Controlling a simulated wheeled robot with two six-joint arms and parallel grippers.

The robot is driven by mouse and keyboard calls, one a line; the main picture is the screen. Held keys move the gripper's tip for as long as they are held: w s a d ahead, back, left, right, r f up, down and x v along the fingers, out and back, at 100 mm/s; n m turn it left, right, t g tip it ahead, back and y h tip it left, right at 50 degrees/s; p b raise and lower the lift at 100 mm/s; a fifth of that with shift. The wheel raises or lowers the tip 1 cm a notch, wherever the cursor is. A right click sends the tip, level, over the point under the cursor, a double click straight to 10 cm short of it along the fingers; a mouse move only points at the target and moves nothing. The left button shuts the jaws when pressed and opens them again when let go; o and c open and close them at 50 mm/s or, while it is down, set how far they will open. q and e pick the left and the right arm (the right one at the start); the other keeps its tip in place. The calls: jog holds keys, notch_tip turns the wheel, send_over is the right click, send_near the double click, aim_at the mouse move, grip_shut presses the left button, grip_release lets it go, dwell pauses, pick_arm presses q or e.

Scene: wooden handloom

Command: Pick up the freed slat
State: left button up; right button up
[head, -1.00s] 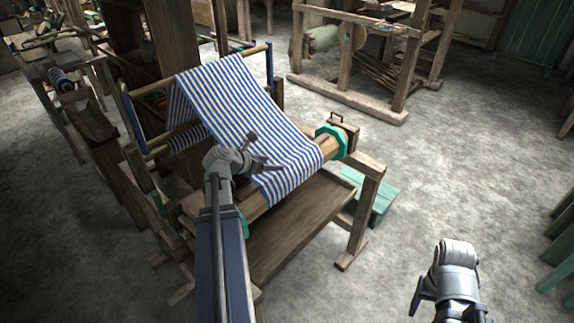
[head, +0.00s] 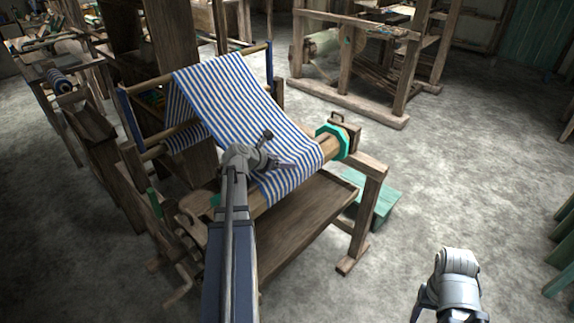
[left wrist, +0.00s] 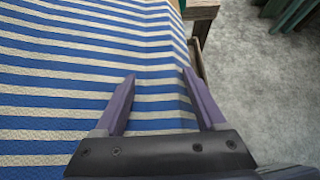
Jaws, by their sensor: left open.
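A blue and white striped cloth (head: 232,105) runs down the wooden loom and over its front roller (head: 328,149). My left gripper (head: 290,165) is over the lower part of the cloth, near the roller. In the left wrist view its two purple fingers (left wrist: 158,76) are apart, with only striped cloth (left wrist: 60,75) showing between them. I cannot make out a loose slat in either view; my left arm hides part of the loom's front. My right gripper (head: 445,303) is at the lower right over bare floor, partly cut off, its jaws unclear.
A teal ring (head: 345,143) and a wooden block (head: 343,120) are at the roller's right end. A wooden trough (head: 300,220) lies below the roller. A teal stool (head: 382,195) stands behind the front post (head: 366,212).

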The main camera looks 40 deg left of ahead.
pick_arm(q)
grip_shut()
dwell(0.4)
jog(key=shift+r, duration=0.1)
notch_tip(320, 180, up, 10)
jog(key=p, duration=1)
